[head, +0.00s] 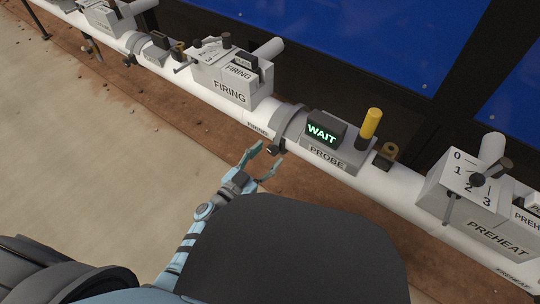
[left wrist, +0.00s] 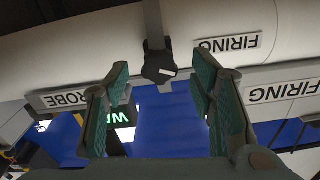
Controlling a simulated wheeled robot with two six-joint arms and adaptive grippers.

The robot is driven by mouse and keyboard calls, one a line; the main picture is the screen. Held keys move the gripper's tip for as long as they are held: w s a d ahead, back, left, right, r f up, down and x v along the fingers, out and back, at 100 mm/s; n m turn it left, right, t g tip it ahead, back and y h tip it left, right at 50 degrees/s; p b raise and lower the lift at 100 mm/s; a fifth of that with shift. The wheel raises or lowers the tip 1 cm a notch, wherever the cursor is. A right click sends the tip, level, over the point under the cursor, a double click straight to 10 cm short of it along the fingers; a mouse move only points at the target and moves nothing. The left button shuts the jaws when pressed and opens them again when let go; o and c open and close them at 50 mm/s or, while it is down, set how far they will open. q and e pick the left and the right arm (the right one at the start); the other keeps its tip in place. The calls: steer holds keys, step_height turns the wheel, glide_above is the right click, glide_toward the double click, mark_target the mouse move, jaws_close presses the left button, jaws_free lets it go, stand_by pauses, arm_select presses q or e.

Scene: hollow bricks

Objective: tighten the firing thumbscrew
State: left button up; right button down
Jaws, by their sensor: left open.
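The firing thumbscrew (head: 273,149) is a small dark knob under the grey clamp ring (head: 290,121) on the white pipe, beside the small FIRING label (head: 257,129). In the left wrist view the thumbscrew (left wrist: 159,67) is a black lobed knob with a pale mark, below the ring's band (left wrist: 153,22). My left gripper (head: 264,161) is open and empty just below the knob. In the left wrist view its fingers stand either side of the knob's line, apart from it. Whether the fingertips reach the knob's depth is unclear. My right gripper is not in view.
The FIRING box (head: 231,91) stands on the pipe to the left. The PROBE unit (head: 328,156), with a lit WAIT display (head: 323,133) and yellow handle (head: 370,123), is right of the ring. The PREHEAT box (head: 492,235) is farther right. The floor below is open.

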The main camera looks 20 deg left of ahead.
arm_select(q)
steer(key=shift+x, duration=1.05)
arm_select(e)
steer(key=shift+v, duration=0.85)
arm_select(q)
steer(key=c, duration=0.9)
steer(key=shift+a, duration=0.2)
steer(key=shift+c, duration=1.4)
steer(key=shift+d, duration=0.15)
